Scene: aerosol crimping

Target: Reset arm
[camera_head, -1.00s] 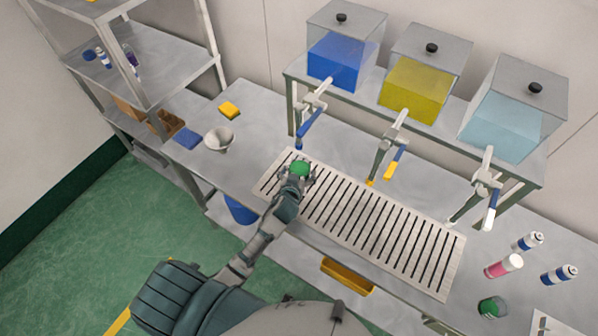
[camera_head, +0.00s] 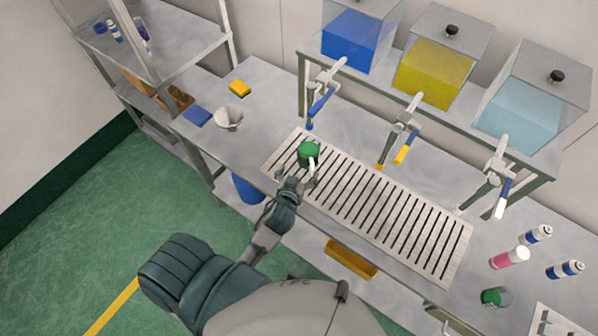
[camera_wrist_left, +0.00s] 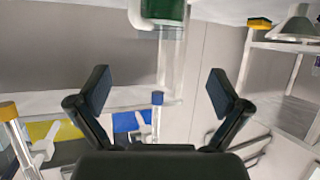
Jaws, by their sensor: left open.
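My left gripper (camera_head: 297,184) is open and empty at the front edge of the slotted drain tray (camera_head: 400,225). A green cup (camera_head: 308,152) with a white part at its side stands on the tray, just beyond the fingertips and apart from them. In the left wrist view the open fingers (camera_wrist_left: 160,95) have nothing between them, and the green cup (camera_wrist_left: 165,10) is cut off by the top edge. My right gripper is not in view.
Three tanks, blue (camera_head: 350,42), yellow (camera_head: 433,78) and light blue (camera_head: 515,112), stand on a raised shelf with taps below. A funnel (camera_head: 229,117) and yellow sponge (camera_head: 239,88) are at left. Several bottles and another green cup (camera_head: 495,297) are at right.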

